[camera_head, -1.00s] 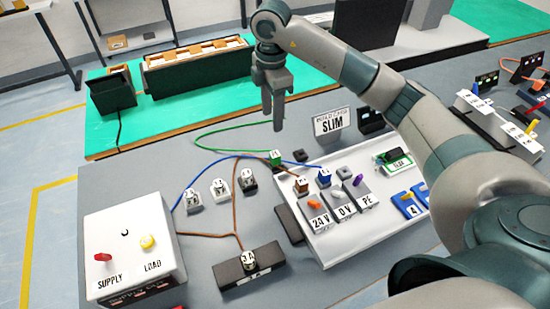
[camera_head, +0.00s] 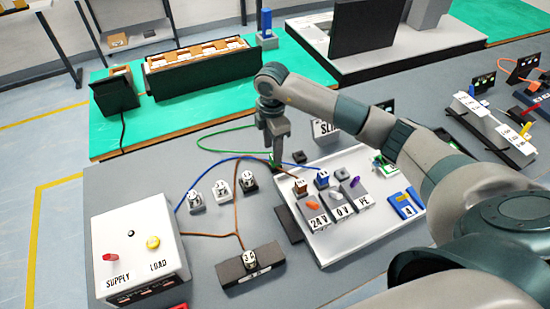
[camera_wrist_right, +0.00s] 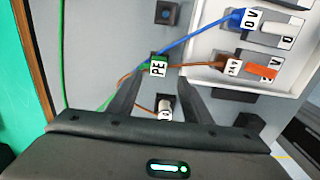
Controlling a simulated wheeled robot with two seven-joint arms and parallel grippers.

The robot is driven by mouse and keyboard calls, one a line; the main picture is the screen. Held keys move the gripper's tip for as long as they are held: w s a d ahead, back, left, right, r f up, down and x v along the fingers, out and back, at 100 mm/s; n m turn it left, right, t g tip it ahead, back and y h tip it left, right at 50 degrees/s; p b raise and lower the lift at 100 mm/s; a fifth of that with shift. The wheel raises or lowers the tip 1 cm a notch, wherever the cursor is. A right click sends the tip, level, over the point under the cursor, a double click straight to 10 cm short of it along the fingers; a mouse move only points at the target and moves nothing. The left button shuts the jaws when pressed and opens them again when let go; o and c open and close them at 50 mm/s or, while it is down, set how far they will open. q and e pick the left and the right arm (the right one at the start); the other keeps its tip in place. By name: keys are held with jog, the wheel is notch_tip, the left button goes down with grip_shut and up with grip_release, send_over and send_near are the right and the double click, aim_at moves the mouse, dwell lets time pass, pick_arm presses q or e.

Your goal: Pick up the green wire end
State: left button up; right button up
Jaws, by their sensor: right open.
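The green wire end (camera_wrist_right: 158,66), a small block with a white PE label, shows just beyond my right fingertips in the wrist view. In the head view my right gripper (camera_head: 277,150) points down over it and mostly hides it. In the wrist view my right gripper (camera_wrist_right: 155,88) is open, with a finger on each side of the line to the block and nothing held. The green wire (camera_head: 222,131) curves back from there to the left. My left gripper is not in view.
A supply box (camera_head: 135,240) stands front left. Several small labelled blocks sit left of the gripper.

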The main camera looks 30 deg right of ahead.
dwell(0.3)
jog(key=shift+d+f+p, duration=0.1)
jog(key=shift+f+p, duration=0.15)
jog(key=shift+p, duration=0.05)
jog(key=f+p, duration=0.1)
jog(key=f, duration=0.1)
jog(key=f+p, duration=0.1)
jog(key=f, duration=0.1)
jog(key=shift+w+d, duration=0.15)
jog(key=shift+d, duration=0.25)
jog(key=shift+f, duration=0.35)
jog(key=c, duration=1.1)
